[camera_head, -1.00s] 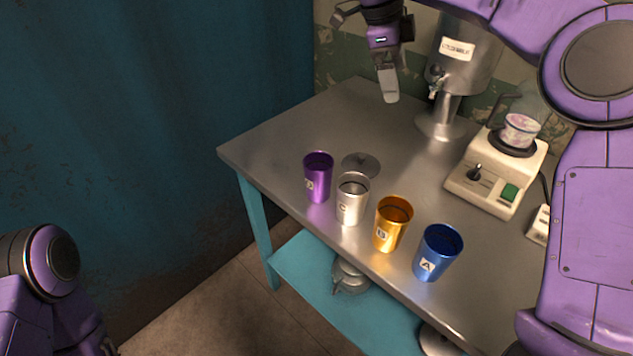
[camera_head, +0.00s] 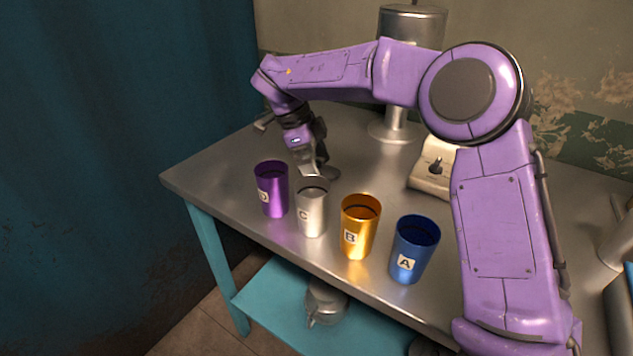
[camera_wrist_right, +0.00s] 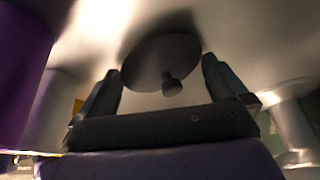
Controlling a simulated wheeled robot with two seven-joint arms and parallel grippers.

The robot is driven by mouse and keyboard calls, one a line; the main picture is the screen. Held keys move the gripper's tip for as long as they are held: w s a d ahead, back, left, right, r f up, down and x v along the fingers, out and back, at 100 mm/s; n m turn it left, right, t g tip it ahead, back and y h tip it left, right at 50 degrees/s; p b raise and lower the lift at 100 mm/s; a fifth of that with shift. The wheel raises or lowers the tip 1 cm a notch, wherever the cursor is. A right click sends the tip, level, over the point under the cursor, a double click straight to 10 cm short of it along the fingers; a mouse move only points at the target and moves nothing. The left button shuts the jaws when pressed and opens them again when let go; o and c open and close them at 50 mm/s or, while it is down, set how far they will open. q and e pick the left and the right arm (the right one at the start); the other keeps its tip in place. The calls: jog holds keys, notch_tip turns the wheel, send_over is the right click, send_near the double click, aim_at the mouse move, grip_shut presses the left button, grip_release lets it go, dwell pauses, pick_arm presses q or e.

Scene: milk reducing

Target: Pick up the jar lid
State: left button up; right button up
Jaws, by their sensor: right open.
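The jar lid (camera_head: 329,173) is a round, flat metal disc on the table behind the silver cup. In the head view my right gripper covers most of it. In the right wrist view the lid (camera_wrist_right: 160,58) shows whole, with a small round knob standing from its middle. My right gripper (camera_head: 312,172) is open and points down over the lid. In the right wrist view its two fingers (camera_wrist_right: 160,85) stand apart on either side of the knob, with nothing held between them. My left gripper is not in the views now.
A purple cup (camera_head: 271,190), a silver cup (camera_head: 312,210), a gold cup (camera_head: 358,228) and a blue cup (camera_head: 412,250) stand in a row along the table's front. A metal dispenser (camera_head: 411,25) and a cream machine (camera_head: 431,172) stand behind. The table's left end (camera_head: 205,172) is clear.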

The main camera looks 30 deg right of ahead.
jog(key=shift+s+a+r, duration=0.1)
jog(key=c, duration=0.8)
